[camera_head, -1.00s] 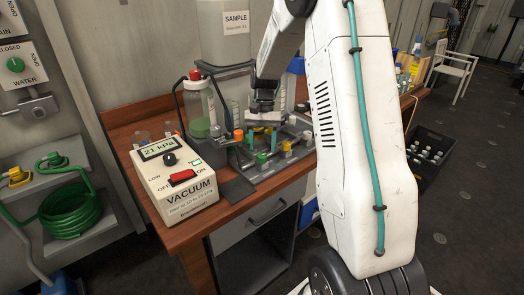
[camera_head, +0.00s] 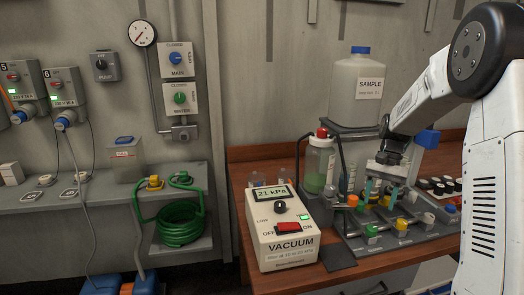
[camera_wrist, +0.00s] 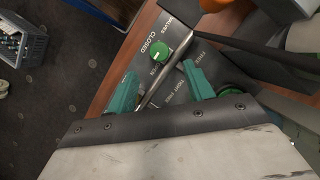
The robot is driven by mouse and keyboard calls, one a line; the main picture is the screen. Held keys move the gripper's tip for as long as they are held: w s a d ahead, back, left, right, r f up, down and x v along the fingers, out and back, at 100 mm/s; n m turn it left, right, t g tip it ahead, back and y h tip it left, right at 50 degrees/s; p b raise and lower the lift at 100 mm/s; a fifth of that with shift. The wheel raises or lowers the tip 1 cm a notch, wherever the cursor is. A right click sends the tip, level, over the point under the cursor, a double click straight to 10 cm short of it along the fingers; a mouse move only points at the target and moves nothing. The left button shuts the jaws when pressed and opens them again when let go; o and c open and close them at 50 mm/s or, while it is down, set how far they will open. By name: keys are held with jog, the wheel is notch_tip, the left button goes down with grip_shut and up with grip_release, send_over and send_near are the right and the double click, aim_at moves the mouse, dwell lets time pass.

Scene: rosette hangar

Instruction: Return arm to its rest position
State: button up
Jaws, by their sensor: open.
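My gripper (camera_head: 378,189) hangs over the grey valve board (camera_head: 355,248) on the wooden bench, fingers pointing down. My white arm reaches in from the right side of the head view. In the wrist view my gripper's teal fingers (camera_wrist: 160,72) are spread apart with nothing held between them. A green valve knob (camera_wrist: 160,52) lies just beyond the fingertips, near the word CLOSED. In the head view a green knob (camera_head: 372,230) also shows on the board, below the fingers. Whether the fingers touch the board cannot be told.
The vacuum box (camera_head: 282,232) reads 21 kPa, left of the board. Several dark vials (camera_head: 440,187) are to the right. In the wrist view a crate (camera_wrist: 22,40) stands on the floor.

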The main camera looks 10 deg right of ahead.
jog(key=s, duration=0.1)
jog(key=s+a, duration=0.1)
jog(key=s, duration=0.1)
jog(key=shift+s+a+f+n+g, duration=0.2)
jog(key=shift+f+n+g, duration=0.1)
jog(key=shift+f+n, duration=0.1)
jog(key=s+a+r+n+t+h, duration=0.1)
jog(key=s+a+r, duration=0.3)
jog(key=s, duration=0.5)
jog(key=s+a+r+n+t+h, duration=0.1)
jog(key=s+a+r+n, duration=0.3)
jog(key=s+a, duration=0.4)
jog(key=s+a+r+n+t+h, duration=0.1)
jog(key=s+a+r+n+t, duration=0.1)
jog(key=s+a, duration=0.3)
jog(key=s+r+t, duration=0.1)
jog(key=s, duration=0.3)
jog(key=shift+s+a+r, duration=0.3)
jog(key=shift+a+r, duration=0.1)
